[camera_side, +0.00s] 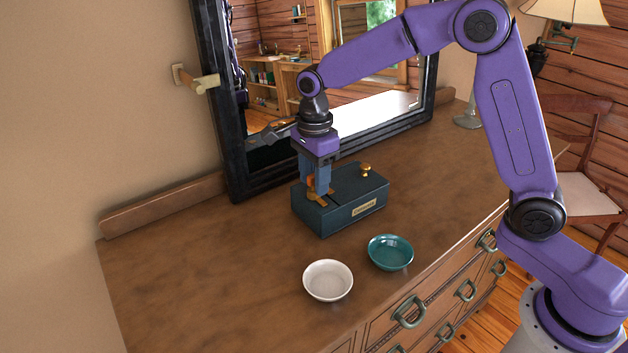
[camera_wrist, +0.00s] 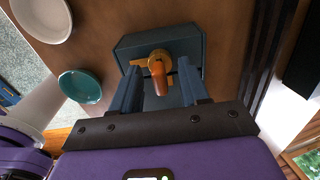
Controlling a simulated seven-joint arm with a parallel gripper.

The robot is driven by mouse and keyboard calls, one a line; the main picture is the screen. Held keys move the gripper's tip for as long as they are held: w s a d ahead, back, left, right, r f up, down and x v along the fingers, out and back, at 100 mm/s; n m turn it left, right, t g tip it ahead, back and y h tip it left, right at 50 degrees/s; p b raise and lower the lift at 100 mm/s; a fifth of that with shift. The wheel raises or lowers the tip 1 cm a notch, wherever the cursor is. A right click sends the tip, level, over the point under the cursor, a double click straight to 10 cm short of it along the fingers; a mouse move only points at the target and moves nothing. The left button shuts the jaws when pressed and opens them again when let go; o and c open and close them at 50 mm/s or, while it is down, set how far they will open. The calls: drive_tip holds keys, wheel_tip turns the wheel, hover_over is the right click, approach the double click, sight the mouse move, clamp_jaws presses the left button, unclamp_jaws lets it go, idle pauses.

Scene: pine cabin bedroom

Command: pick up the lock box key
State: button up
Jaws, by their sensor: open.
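The lock box (camera_side: 345,205) is a dark teal box with a small label on its front, standing on the dresser top below the mirror. An orange-gold key (camera_side: 318,198) stands at the left part of its lid, partly hidden by my fingers. In the wrist view the key (camera_wrist: 157,68) shows an upright grip pointing toward the camera and a wider base on the box (camera_wrist: 190,45). My gripper (camera_side: 316,188) points down over the key. In the wrist view its blue fingers (camera_wrist: 158,88) are open, one on each side of the key, with visible gaps.
A gold knob (camera_side: 366,169) stands on the lid's right part. A white bowl (camera_side: 328,280) and a teal bowl (camera_side: 390,252) sit in front of the box. The black-framed mirror (camera_side: 222,100) stands close behind. The dresser top (camera_side: 190,270) is clear at left.

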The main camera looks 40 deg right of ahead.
sight(313, 174)
drive_tip(key=shift+f, duration=0.1)
drive_tip(key=shift+c, duration=0.3)
clamp_jaws()
drive_tip(key=shift+r, duration=0.5)
wheel_tip(313, 174, up, 2)
drive_tip(key=shift+a+r, duration=0.1)
drive_tip(key=shift+r, duration=0.05)
drive_tip(key=s+d+r, duration=0.4)
drive_tip(key=s+r, duration=0.5)
drive_tip(key=s, duration=0.4)
drive_tip(key=shift+s+d+r, duration=0.15)
drive_tip(key=shift+s+r, duration=0.05)
drive_tip(key=shift+r, duration=0.15)
